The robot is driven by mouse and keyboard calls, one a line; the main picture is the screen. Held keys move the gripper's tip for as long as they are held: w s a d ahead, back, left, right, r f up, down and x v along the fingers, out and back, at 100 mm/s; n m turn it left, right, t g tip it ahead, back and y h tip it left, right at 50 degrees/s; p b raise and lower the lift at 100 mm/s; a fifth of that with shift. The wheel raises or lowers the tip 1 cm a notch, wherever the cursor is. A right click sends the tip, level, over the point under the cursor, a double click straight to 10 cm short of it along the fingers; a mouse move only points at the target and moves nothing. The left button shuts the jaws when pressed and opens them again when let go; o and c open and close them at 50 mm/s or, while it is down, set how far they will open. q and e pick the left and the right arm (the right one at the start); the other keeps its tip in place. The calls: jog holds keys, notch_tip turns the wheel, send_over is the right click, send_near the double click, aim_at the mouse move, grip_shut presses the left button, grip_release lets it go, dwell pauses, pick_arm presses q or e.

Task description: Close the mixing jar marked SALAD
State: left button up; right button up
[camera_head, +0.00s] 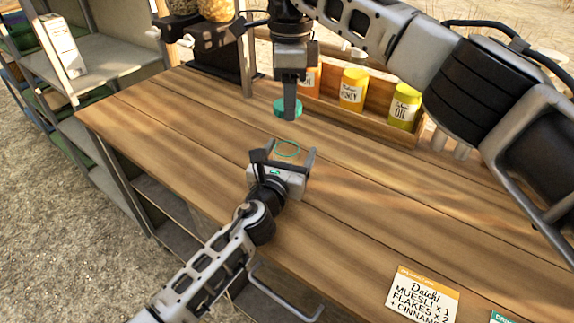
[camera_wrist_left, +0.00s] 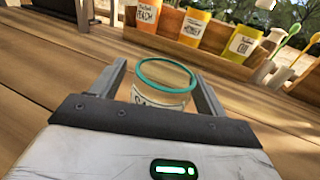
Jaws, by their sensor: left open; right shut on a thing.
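The glass mixing jar (camera_head: 287,149) stands open on the wooden counter with a teal rim. In the left wrist view the jar (camera_wrist_left: 163,82) shows a pale label, of which only the first letters, "SA", are readable; its lower part is hidden by my gripper. My left gripper (camera_head: 283,160) is open, with one finger on each side of the jar. My right gripper (camera_head: 290,112) is shut on a teal lid (camera_head: 280,105), held above the counter, behind and apart from the jar in the head view.
Peach, yellow and oil jars (camera_head: 403,106) stand in a wooden rack (camera_head: 385,124) at the back. An order card (camera_head: 422,296) lies at the front right. Grain dispensers (camera_head: 216,10) and a shelf (camera_head: 105,58) with a white carton (camera_head: 60,47) are at the left. The counter around the jar is clear.

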pick_arm(q)
jog(key=shift+w+d, duration=0.1)
jog(key=shift+w, duration=0.1)
jog(key=c, duration=1.5)
jog(key=shift+o, duration=0.2)
pick_arm(e)
jog(key=shift+f, duration=2.5)
jog(key=shift+f, duration=0.1)
jog(key=shift+f, duration=0.8)
jog(key=shift+f, duration=0.6)
